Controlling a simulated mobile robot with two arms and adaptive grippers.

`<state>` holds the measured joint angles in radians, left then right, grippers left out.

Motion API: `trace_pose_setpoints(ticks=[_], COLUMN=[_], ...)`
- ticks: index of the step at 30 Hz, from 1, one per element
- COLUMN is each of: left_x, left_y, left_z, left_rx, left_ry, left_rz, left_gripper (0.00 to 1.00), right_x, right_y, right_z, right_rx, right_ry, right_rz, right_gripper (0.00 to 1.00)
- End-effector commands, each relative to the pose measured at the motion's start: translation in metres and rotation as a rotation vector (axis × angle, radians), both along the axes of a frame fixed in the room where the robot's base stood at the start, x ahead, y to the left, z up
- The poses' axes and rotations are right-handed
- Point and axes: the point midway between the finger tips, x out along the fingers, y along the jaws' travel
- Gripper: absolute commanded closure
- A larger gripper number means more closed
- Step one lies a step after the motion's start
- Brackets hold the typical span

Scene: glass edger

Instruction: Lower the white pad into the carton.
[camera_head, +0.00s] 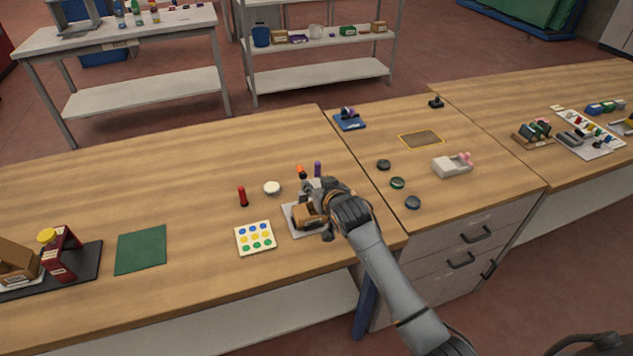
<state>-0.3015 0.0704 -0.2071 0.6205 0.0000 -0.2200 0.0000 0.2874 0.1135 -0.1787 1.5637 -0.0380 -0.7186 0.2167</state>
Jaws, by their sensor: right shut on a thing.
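My right gripper (322,207) is low over the middle bench, beside a flat pale grey-white plate (294,222). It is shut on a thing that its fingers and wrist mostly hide. A brown, box-like shape (308,214) shows at the jaws, above the plate; I cannot tell whether it is the held thing or stands there. I cannot make out a white pad in the jaws. An open brown cardboard carton (16,260) stands at the far left edge, partly cut off. A small white round thing (272,188) lies left of the gripper. My left gripper is out of view.
A green mat (141,249) lies farther left.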

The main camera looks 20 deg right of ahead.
Motion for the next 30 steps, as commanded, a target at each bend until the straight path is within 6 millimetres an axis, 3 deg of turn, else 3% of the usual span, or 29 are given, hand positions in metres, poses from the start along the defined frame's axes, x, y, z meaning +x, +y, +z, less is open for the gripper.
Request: trace_pose_setpoints(ticks=[6, 21, 30], left_x=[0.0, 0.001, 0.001], left_y=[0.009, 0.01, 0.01], left_z=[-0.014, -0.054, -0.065], left_rx=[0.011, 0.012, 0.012], left_ry=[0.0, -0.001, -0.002], left_rz=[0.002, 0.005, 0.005], left_gripper=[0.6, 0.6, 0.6], right_x=[0.0, -0.001, -0.001], right_y=[0.0, 0.0, 0.0], right_z=[-0.014, -0.053, -0.073], right_rx=[0.0, 0.0, 0.0], right_ry=[0.001, 0.001, 0.002], right_rz=[0.0, 0.0, 0.0], right_gripper=[0.78, 0.78, 0.78])
